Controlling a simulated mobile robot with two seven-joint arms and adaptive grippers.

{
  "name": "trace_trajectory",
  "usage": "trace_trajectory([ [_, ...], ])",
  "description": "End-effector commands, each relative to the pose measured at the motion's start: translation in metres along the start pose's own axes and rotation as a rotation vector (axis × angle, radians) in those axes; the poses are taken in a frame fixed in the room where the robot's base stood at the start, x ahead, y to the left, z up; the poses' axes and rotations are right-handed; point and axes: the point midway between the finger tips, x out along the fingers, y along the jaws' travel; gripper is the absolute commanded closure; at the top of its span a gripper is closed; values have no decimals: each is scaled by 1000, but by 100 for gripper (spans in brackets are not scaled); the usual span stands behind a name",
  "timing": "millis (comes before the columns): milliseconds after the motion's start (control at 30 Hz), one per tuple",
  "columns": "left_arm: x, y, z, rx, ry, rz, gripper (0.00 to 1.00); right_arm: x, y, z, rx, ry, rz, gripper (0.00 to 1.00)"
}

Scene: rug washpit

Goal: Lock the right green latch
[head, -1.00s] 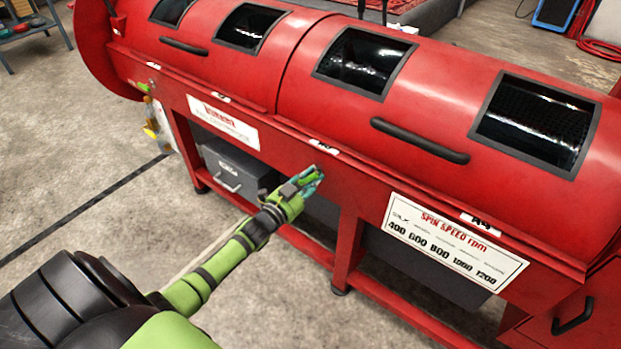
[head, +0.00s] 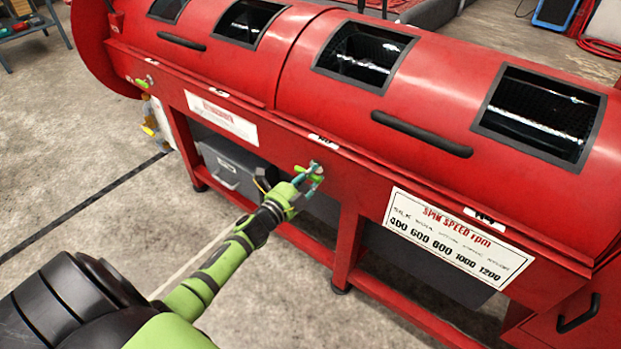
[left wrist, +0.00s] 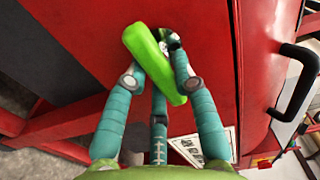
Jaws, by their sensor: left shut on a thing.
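The right green latch (head: 313,169) is on the front rail of the red machine, below the middle of the drum. My left gripper (head: 303,180) reaches it from the lower left. In the left wrist view the latch's green handle (left wrist: 150,62) lies slanted between my teal fingers (left wrist: 163,85), beside a metal pivot on the red panel. The left gripper is shut on this handle. Another green latch (head: 143,82) is at the far left end of the same rail. My right gripper is not in view.
The red drum (head: 290,60) with dark windows and black handles (head: 421,134) spans the scene above the latch. A white spin speed sign (head: 455,240) is on the rail to the right. A grey box (head: 232,165) stands under the frame. The concrete floor at left is mostly clear.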

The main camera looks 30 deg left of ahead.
Motion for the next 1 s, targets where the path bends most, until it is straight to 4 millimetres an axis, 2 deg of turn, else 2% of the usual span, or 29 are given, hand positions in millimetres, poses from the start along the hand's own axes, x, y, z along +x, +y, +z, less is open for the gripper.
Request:
trace_trajectory([
  [667, 0, 0, 1, 69, 0, -1, 100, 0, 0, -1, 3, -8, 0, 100],
  [700, 0, 0, 1, 69, 0, 0, 69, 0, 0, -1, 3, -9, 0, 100],
  [767, 0, 0, 1, 69, 0, -1, 48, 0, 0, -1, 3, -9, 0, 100],
  [1000, 0, 0, 1, 66, 0, -1, 48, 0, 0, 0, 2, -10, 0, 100],
])
